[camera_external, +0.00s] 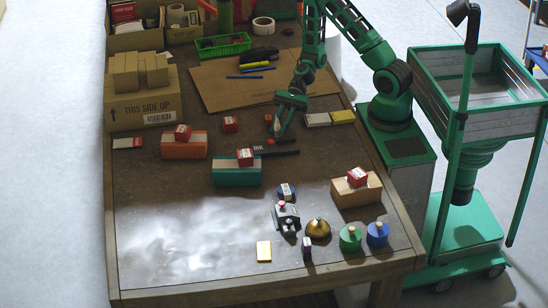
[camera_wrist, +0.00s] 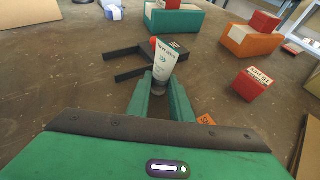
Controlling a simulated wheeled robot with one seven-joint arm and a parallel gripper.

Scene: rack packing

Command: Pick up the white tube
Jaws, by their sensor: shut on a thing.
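The white tube (camera_wrist: 165,60) stands upright, slightly tilted, between the two green fingers of my gripper (camera_wrist: 163,98) in the wrist view. The fingers are shut on its lower part, around a dark cap end. In the external view the tube (camera_external: 277,124) is a small pale shape at my gripper (camera_external: 282,128), low over the table behind the black forked piece. I cannot tell whether the tube still touches the table.
The black forked piece (camera_external: 277,151) lies just in front of the tube. A teal block (camera_external: 237,176) and an orange block (camera_external: 184,149) carry red boxes. A red cube (camera_external: 230,124) stands to the left. Cardboard (camera_external: 218,88) lies behind. The table's front left is clear.

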